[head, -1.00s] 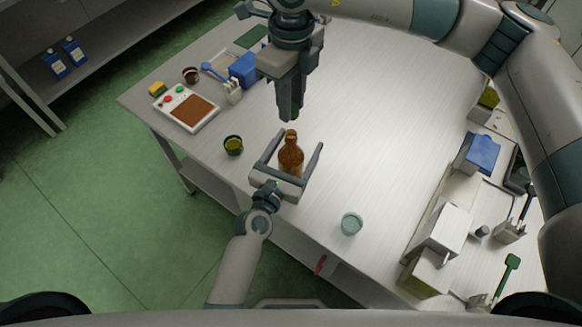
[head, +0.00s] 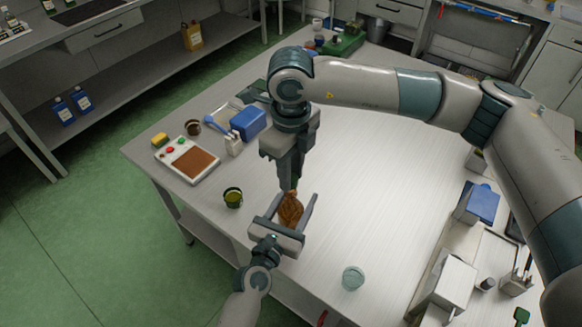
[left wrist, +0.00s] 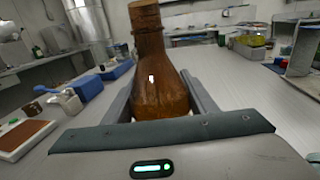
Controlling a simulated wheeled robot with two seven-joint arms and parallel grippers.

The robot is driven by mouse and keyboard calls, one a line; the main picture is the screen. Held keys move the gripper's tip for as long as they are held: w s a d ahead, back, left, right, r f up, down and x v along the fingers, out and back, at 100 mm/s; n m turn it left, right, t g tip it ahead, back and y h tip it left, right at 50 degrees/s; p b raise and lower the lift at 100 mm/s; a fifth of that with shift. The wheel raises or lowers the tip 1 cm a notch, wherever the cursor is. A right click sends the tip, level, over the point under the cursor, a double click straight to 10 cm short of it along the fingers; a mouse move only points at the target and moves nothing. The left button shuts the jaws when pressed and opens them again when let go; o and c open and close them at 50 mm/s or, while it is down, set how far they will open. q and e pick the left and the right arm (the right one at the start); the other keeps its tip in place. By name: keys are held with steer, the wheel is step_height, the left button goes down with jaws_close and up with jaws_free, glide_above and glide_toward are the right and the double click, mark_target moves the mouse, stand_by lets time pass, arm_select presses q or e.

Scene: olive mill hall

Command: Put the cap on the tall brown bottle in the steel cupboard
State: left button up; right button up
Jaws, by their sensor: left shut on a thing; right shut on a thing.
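The brown bottle (head: 289,211) stands upright at the front of the steel table. My left gripper (head: 283,214) is shut on its lower body, a finger on each side. My right gripper (head: 289,186) points down just over the bottle's neck and is shut on a small dark green thing, which looks like the cap. The fingers mostly hide it, so I cannot tell whether it touches the bottle mouth. I cannot identify the steel cupboard.
A green cup (head: 233,198) stands left of the bottle, and a clear glass (head: 353,278) to its right. A scale (head: 188,160) and a blue box (head: 248,123) are at the back left. Boxes and trays line the right side. The table's middle is clear.

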steer(key=shift+f, duration=0.1)
stand_by(0.6)
steer(key=shift+f, duration=0.75)
steer(key=shift+f, duration=0.55)
stand_by(0.4)
